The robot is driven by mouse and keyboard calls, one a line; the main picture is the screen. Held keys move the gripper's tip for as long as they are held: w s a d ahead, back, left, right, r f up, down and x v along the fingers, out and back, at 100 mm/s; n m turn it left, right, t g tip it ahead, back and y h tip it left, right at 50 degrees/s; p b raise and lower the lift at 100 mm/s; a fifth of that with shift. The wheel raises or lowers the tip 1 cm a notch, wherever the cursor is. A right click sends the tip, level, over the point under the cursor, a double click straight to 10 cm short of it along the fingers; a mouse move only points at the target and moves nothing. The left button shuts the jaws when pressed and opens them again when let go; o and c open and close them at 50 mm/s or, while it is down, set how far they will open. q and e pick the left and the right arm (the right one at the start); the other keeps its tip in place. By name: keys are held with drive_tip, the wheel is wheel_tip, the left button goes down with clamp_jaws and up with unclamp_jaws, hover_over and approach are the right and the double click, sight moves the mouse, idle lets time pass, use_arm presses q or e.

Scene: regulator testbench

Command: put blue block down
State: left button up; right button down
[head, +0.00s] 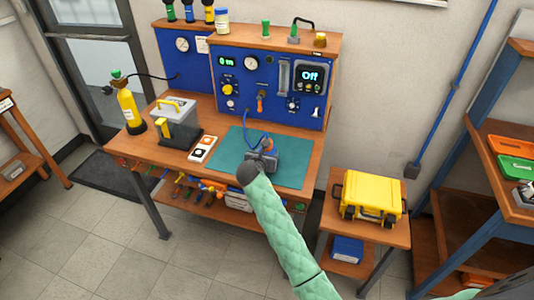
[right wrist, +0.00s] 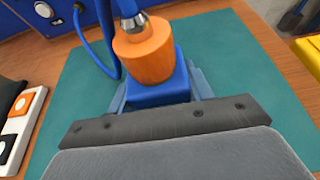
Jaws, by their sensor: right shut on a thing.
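The blue block (right wrist: 160,92) sits between the fingers of my right gripper (right wrist: 160,88) in the right wrist view. An orange cylinder (right wrist: 146,52) stands on the block, with a metal fitting and a blue hose (right wrist: 98,45) on top. In the head view my right gripper (head: 263,158) is over the middle of the green mat (head: 226,150) and shut on the block, which is mostly hidden there. Whether the block touches the mat is unclear. My left gripper is not in view.
The blue test panel (head: 222,100) stands behind the mat, joined to the hose. A switch box (head: 203,149) and a grey case with a yellow handle (head: 178,124) are to its left. A yellow toolbox (head: 370,197) stands on a side table. The mat's right part is clear.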

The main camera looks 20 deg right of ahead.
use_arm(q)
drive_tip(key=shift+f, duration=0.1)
use_arm(e)
drive_tip(key=shift+f, duration=0.1)
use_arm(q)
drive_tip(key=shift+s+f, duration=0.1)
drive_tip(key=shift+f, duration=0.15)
use_arm(e)
drive_tip(key=c, duration=0.6)
unclamp_jaws()
use_arm(q)
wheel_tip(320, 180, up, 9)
drive_tip(key=b, duration=0.2)
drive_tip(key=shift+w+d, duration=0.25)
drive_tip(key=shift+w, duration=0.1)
use_arm(e)
drive_tip(key=v, duration=1.2)
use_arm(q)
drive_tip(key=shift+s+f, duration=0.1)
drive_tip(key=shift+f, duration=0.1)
